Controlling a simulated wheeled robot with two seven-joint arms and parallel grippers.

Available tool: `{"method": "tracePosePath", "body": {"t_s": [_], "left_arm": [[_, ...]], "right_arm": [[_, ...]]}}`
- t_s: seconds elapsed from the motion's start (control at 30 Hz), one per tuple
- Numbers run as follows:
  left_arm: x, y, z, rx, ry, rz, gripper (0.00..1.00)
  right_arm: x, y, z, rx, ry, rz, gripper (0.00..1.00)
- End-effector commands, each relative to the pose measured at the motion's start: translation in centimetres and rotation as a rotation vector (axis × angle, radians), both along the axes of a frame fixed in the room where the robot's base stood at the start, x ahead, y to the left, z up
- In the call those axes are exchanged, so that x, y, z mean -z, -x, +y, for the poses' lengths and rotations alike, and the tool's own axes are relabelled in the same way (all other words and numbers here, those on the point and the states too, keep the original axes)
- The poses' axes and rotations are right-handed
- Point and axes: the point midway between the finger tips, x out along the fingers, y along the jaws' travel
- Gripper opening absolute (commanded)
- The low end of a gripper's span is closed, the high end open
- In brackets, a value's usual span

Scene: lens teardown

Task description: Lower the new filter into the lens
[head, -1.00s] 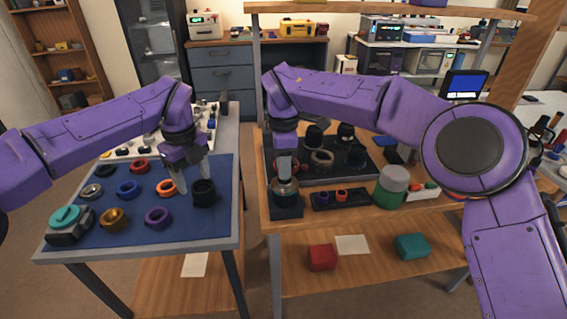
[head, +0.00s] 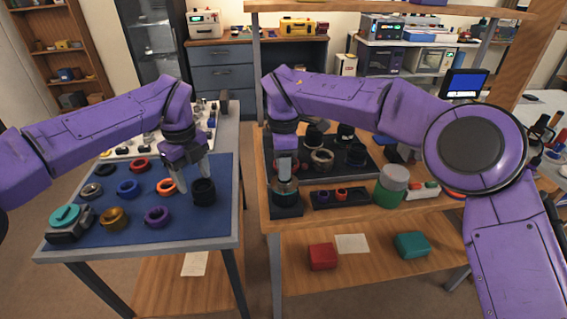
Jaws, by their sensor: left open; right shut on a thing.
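My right gripper (head: 286,180) points straight down over the lens (head: 286,199), a dark round body on a black block at the left front of the right bench. A teal ring edge shows at the lens top under the fingers. The gripper is shut on the new filter, which is mostly hidden by the fingers and the lens rim. I cannot tell how deep the filter sits. My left gripper (head: 194,179) is open and empty above the blue mat (head: 185,222), between an orange ring (head: 166,187) and a black lens barrel (head: 203,192).
Several coloured rings lie on the blue mat, with a teal-topped device (head: 66,219) at its left. Right of the lens are a small dark tray (head: 358,199) with two rings and a green jar (head: 390,188). A black tray (head: 375,176) with lens parts lies behind.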

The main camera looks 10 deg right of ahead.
Motion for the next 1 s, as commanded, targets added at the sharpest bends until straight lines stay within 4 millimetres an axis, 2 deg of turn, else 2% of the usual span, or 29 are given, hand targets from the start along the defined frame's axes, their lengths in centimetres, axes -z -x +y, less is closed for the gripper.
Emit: {"method": "tracePosePath", "body": {"t_s": [1.0], "left_arm": [[0.0, 0.0, 0.0, 0.0, 0.0, 0.0, 0.61]], "right_arm": [[0.73, 0.0, -0.01, 0.001, -0.001, 0.001, 0.02]]}}
